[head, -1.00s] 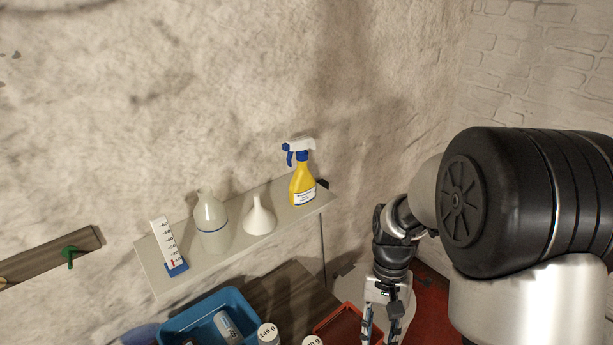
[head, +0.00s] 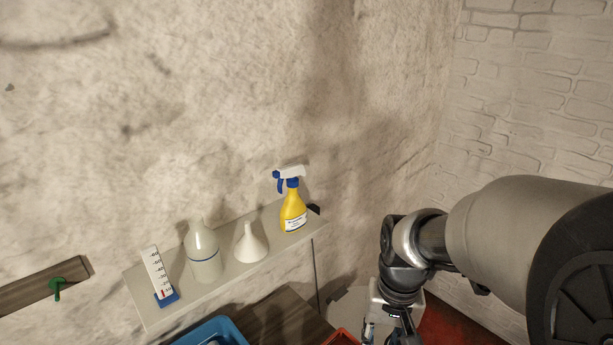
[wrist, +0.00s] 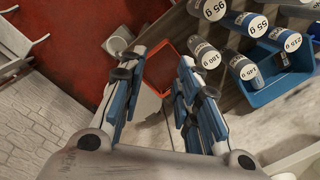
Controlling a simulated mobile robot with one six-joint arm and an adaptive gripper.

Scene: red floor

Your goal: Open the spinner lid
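My gripper (wrist: 160,64) is open in the wrist view, with its two blue-and-white fingers apart and nothing between them. In the head view my gripper (head: 384,335) is at the bottom edge, partly cut off. A pale grey, round-edged body (head: 348,304) shows beside and behind it, right of the dark table. It may be the spinner, but I cannot tell, and no lid is clearly visible. In the wrist view a small grey rounded part (wrist: 118,40) lies beyond the left finger; I cannot tell what it belongs to.
A shelf (head: 152,319) holds a graduated cylinder (head: 157,270), a white bottle (head: 204,254), a funnel (head: 249,246) and a yellow spray bottle (head: 293,211). The wrist view shows a red tray (wrist: 178,44), a blue bin (wrist: 262,97) and several labelled weights (wrist: 250,72). Red floor lies left.

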